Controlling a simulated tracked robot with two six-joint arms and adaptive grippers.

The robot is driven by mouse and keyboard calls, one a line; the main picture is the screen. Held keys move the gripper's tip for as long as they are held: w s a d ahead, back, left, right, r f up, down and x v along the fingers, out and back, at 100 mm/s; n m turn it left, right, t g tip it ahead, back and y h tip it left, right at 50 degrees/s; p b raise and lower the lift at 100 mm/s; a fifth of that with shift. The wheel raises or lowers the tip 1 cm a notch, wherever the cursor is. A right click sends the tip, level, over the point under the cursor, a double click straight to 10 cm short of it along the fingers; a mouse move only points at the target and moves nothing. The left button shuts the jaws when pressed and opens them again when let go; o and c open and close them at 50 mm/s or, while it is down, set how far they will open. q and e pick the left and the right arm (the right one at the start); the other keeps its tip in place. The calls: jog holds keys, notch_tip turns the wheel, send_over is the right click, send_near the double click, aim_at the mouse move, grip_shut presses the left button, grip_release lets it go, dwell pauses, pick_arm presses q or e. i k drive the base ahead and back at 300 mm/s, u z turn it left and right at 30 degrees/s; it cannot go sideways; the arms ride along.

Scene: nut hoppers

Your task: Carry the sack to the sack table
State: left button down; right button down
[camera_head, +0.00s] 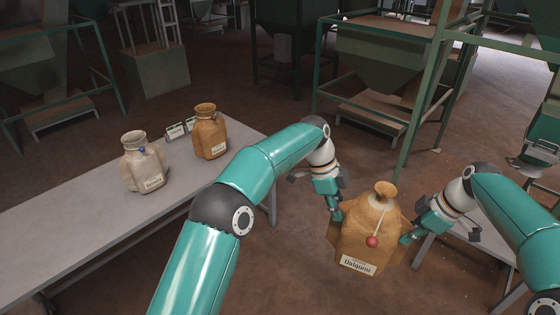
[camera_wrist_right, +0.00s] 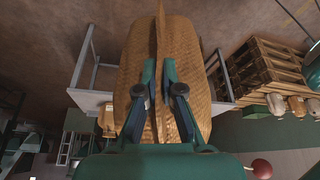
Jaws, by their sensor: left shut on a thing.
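A tan sack (camera_head: 372,228) with a "Dalqunu" label and a red ball on a cord hangs upright between my two grippers, with floor showing around it. My left gripper (camera_head: 336,212) is shut on its left side. My right gripper (camera_head: 407,237) is at its right side; in the right wrist view its fingers (camera_wrist_right: 160,75) close on a seam of the sack (camera_wrist_right: 190,60). A long grey table (camera_head: 75,215) stands at the left, bearing a pale sack (camera_head: 145,167) and a brown sack (camera_head: 210,138). I cannot tell whether this is the sack table.
Small label stands (camera_head: 176,131) sit at the table's far edge. A green hopper frame (camera_head: 418,105) stands behind the held sack. Another pale tabletop (camera_head: 488,243) lies at the right under my right arm. Wooden pallets (camera_wrist_right: 265,68) show in the wrist view. Floor is open beyond the long table.

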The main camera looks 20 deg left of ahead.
aim_at(44, 239)
jog(key=z, duration=0.7)
jog(key=i, duration=0.2)
jog(key=u, duration=2.05)
jog(key=i, duration=0.3)
jog(key=u, duration=1.6)
jog(key=i, duration=1.6)
jog(key=z, duration=0.55)
